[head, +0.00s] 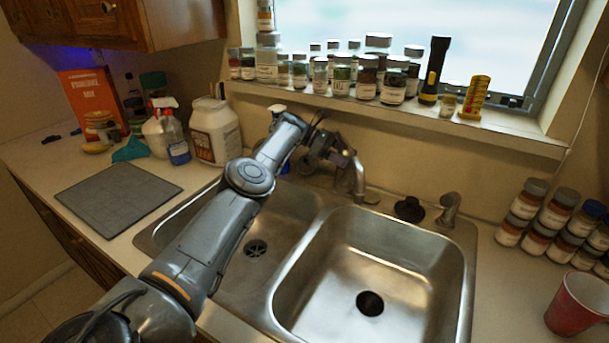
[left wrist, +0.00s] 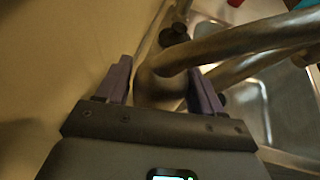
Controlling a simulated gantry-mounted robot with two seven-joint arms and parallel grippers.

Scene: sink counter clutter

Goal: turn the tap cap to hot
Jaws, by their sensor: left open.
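The metal tap stands at the back of the sink; its spout (head: 359,182) shows in the head view, while its cap is mostly hidden behind my left gripper (head: 345,158). In the left wrist view the rounded end of the tap (left wrist: 153,88) lies between the two purple fingers of my left gripper (left wrist: 160,70). The fingers are open, one on each side of it. I cannot tell whether either finger touches it. The spout (left wrist: 240,40) runs off to the right there. My right gripper is in neither view.
The double steel sink (head: 455,290) lies below the tap. A black stopper (head: 409,209) and a small dispenser (head: 449,208) stand right of it. Jars and a flashlight (head: 433,70) line the sill above. Stacked jars (head: 522,212) and a red cup (head: 578,304) are at right.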

